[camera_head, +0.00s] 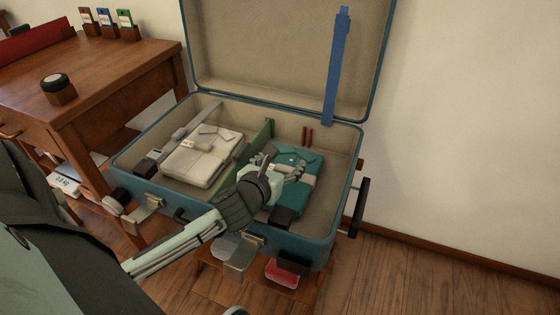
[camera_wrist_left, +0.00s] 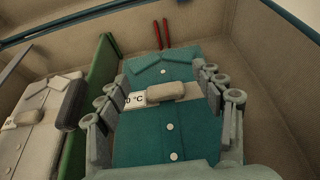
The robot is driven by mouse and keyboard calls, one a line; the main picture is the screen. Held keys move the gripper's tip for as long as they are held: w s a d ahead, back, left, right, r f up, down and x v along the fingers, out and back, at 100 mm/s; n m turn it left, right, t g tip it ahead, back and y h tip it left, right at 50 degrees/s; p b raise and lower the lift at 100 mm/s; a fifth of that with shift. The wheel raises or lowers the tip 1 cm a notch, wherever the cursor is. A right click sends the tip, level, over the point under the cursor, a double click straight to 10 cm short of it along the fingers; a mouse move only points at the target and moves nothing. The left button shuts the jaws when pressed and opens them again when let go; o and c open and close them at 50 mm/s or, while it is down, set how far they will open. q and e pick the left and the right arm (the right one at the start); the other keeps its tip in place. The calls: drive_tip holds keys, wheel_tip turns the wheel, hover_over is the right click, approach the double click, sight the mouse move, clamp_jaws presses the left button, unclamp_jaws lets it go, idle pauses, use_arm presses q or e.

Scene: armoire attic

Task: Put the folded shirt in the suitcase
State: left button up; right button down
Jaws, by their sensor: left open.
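The open suitcase (camera_head: 338,228) stands on a low wooden support, its lid up against the wall. A green divider (camera_head: 259,139) splits it. A folded teal shirt (camera_head: 304,196) lies flat in the right compartment, and a folded cream shirt (camera_head: 197,163) lies in the left one. My left gripper (camera_head: 290,170) is open over the teal shirt. In the left wrist view the teal shirt (camera_wrist_left: 165,132) lies between its spread fingers, with a tag band across it. I cannot tell whether the fingers touch the cloth. My right gripper is out of view.
A blue strap (camera_head: 336,70) hangs in the lid. Two thin red items (camera_head: 307,136) stand behind the teal shirt. A wooden desk (camera_head: 110,80) is at the left. A red packet (camera_head: 282,273) lies below the suitcase. Floor at the right is clear.

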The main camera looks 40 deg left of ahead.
use_arm(q)
drive_tip(key=shift+s+d+f, duration=0.1)
drive_tip(key=shift+s+f, duration=0.1)
drive_tip(key=shift+f, duration=0.3)
drive_tip(key=r+p+v, duration=0.1)
drive_tip(key=v, duration=1.1)
drive_tip(key=shift+w+r, duration=0.15)
drive_tip(key=shift+r, duration=0.15)
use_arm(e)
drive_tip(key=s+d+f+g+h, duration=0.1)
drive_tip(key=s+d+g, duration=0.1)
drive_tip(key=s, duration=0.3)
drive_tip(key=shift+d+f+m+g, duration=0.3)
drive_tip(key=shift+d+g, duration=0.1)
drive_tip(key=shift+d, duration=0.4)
